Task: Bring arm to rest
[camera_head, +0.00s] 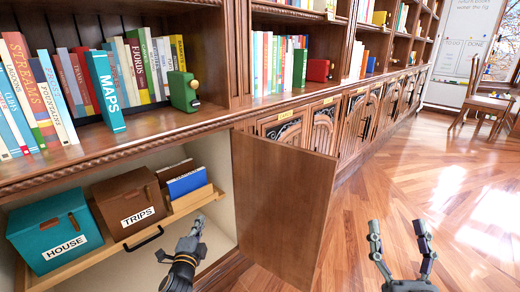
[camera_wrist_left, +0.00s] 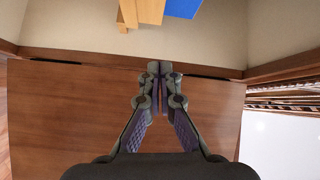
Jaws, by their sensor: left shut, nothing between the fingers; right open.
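My left gripper (camera_head: 196,228) is shut and empty in the head view, in front of the open cupboard and just right of the pull-out tray's dark handle (camera_head: 145,239). In the left wrist view the left gripper (camera_wrist_left: 160,68) shows its fingertips together over brown wood, with nothing between them. My right gripper (camera_head: 398,228) is open and empty over the wooden floor at the lower right, its two fingers apart.
An open cupboard door (camera_head: 282,205) stands between my grippers. The wooden tray (camera_head: 190,203) holds a teal HOUSE box (camera_head: 55,228), a brown TRIPS box (camera_head: 128,200) and a blue book (camera_head: 187,184). Books line the shelf above. The floor (camera_head: 450,190) at right is clear.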

